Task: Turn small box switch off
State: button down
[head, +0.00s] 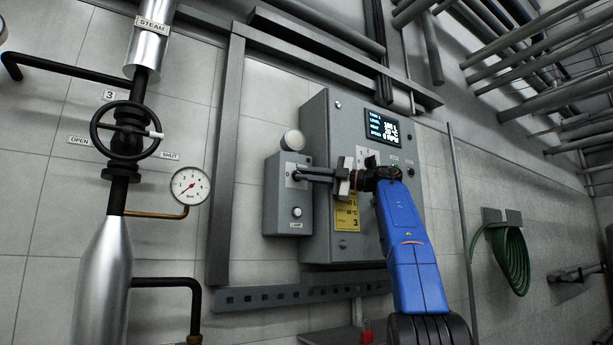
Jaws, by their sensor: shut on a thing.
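The small grey box (288,223) is fixed to the wall at the left side of a larger grey control cabinet. Its switch (294,174) is on the upper part of its face, with a small mark like "0" beside it. A round white lamp or button (296,212) labelled "LAMP" sits below the switch. My gripper (304,175) reaches from the right across the cabinet, its fingertips shut on the switch. The fingers partly hide the switch, so I cannot tell its exact position.
The large cabinet (323,130) has a lit display (382,127) and a yellow label (347,215). A round pale lamp (292,140) is above the small box. A steam valve wheel (125,130) and pressure gauge (190,186) are at left. A green hose (511,254) hangs at right.

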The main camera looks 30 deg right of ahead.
jog(key=shift+f, duration=0.1)
jog(key=c, duration=1.8)
grip_release()
jog(key=shift+a, duration=0.1)
jog(key=shift+c, duration=0.2)
jog(key=v, duration=1.7)
jog(key=shift+s, duration=0.15)
jog(key=shift+o, duration=0.6)
